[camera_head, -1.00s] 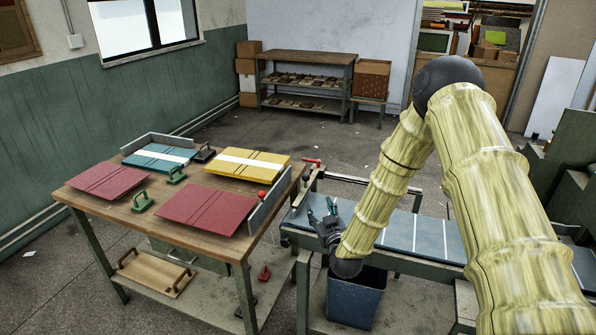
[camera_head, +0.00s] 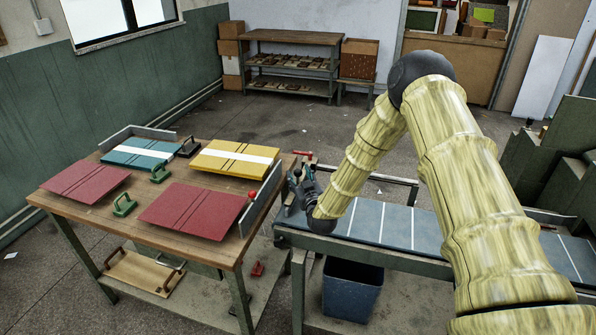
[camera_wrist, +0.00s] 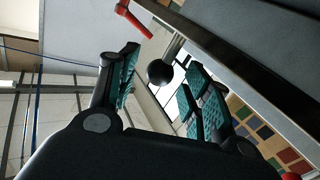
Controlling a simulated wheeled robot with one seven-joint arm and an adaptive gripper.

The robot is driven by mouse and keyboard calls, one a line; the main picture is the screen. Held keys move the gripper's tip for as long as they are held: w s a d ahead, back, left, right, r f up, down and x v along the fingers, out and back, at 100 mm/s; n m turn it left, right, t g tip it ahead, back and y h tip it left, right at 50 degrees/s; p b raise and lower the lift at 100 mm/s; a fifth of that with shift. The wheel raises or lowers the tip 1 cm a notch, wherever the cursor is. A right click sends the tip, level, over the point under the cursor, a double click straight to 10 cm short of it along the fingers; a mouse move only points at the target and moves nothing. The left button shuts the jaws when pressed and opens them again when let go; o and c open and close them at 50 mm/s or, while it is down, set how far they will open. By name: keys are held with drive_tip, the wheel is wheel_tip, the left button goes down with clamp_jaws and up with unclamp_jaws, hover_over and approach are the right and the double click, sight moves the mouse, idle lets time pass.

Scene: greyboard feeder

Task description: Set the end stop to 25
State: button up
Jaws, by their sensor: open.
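The feeder bed (camera_head: 400,228) is blue-grey with white cross lines, with a metal rail along its far side. A red lever (camera_head: 302,153) sits at the rail's left end; what looks like the same red lever (camera_wrist: 134,18) shows at the top of the wrist view. My gripper (camera_head: 297,178) is at the bed's left end, close to the red lever. In the wrist view my gripper (camera_wrist: 160,85) is open, with teal finger pads. A black ball knob (camera_wrist: 159,73) on a metal rod appears between the fingers; I cannot tell whether they touch it. No scale numbers are readable.
A wooden table (camera_head: 85,212) with red, yellow and teal boards stands close on the left. A grey upright plate (camera_head: 262,205) with a red knob (camera_head: 251,194) edges it. A blue bin (camera_head: 352,290) stands under the feeder. Open floor lies behind.

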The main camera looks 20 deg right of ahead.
drive_tip(key=shift+w, duration=1.25)
clamp_jaws()
